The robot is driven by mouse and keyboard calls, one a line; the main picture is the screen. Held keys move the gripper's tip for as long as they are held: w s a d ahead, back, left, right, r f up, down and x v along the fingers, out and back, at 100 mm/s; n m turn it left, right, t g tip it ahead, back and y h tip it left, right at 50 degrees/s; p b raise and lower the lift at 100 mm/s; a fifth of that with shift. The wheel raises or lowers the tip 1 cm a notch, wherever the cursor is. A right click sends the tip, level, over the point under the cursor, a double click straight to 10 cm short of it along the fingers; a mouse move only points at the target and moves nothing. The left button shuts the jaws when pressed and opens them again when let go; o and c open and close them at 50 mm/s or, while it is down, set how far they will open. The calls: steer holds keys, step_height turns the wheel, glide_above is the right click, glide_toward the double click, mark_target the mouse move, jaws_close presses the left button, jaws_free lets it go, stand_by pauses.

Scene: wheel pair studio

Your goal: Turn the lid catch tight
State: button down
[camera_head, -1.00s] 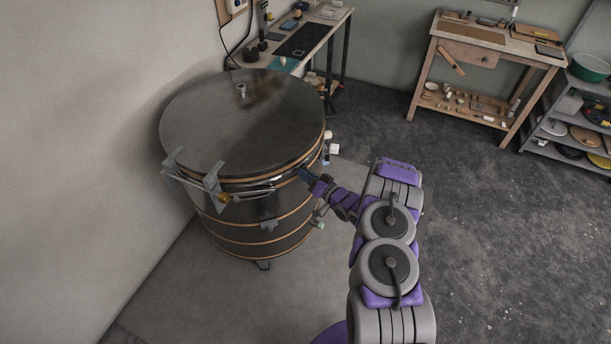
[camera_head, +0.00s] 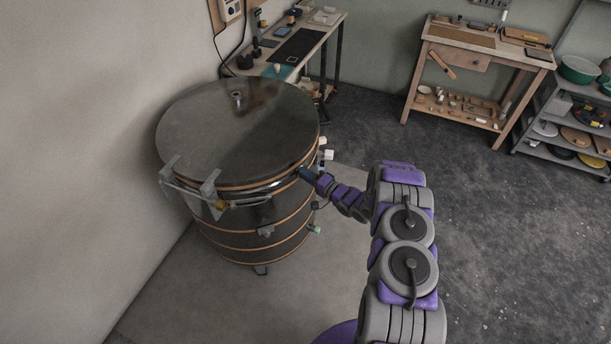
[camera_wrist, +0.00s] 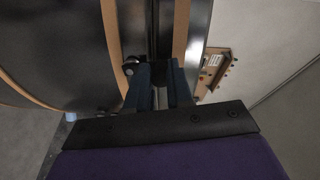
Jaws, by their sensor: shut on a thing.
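A round kiln-like drum with a dark flat lid (camera_head: 225,130) stands by the wall, its lid down. The lid catch is at the front right of the rim, and my gripper (camera_head: 305,173) covers most of it in the head view. In the wrist view my gripper (camera_wrist: 158,88) is shut on a part of the catch, between the tan bands of the drum (camera_wrist: 115,50). The held part is mostly hidden between the dark blue fingers. A small round metal piece (camera_wrist: 131,62) shows beside the left finger.
A metal hinge bracket (camera_head: 190,185) with a rod sits at the drum's left rim. Small white fittings (camera_head: 327,155) stick out at its right side. A workbench (camera_head: 475,60) and a shelf (camera_head: 575,120) stand at the back right; the floor between is clear.

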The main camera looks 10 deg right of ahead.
steer(key=shift+d, duration=0.1)
stand_by(0.4)
steer(key=c, duration=1)
jaws_free()
steer(key=shift+w+d, duration=0.1)
steer(key=shift+c, duration=0.2)
steer(key=p+v, duration=0.1)
steer(key=v, duration=1.6)
steer(key=shift+f+p, duration=0.15)
steer(key=shift+p, duration=0.2)
steer(key=shift+d, duration=0.15)
